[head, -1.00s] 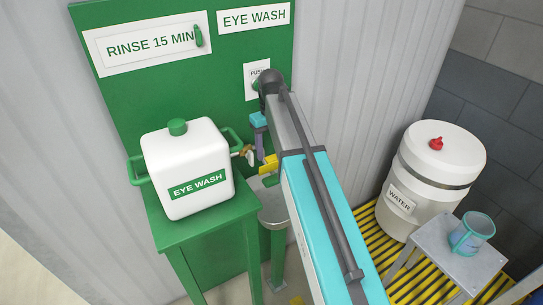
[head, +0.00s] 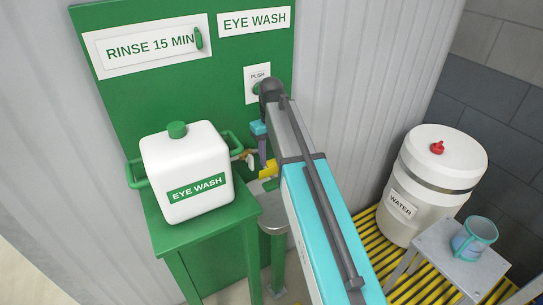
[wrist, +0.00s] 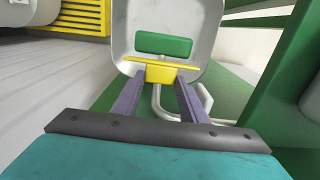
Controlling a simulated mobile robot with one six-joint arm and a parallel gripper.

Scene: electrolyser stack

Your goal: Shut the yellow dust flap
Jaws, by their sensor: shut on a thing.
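The yellow dust flap (wrist: 160,62) shows in the wrist view as a thin yellow strip with a square tab, in front of a green rectangle on a grey bowl (wrist: 191,22). My gripper (wrist: 161,80) has its two purple fingers on either side of the tab and is shut on it. In the head view the yellow flap (head: 268,171) shows at the left side of my arm, beside the purple finger (head: 262,150). My arm hides most of the bowl there, so I cannot tell the flap's angle.
A white eye wash tank (head: 187,150) stands on a green stand (head: 215,226) to the left, with a tap close to my gripper. A green sign board (head: 150,80) is behind. A white water drum (head: 440,160) and a small table (head: 455,262) with a mug (head: 474,237) are at the right.

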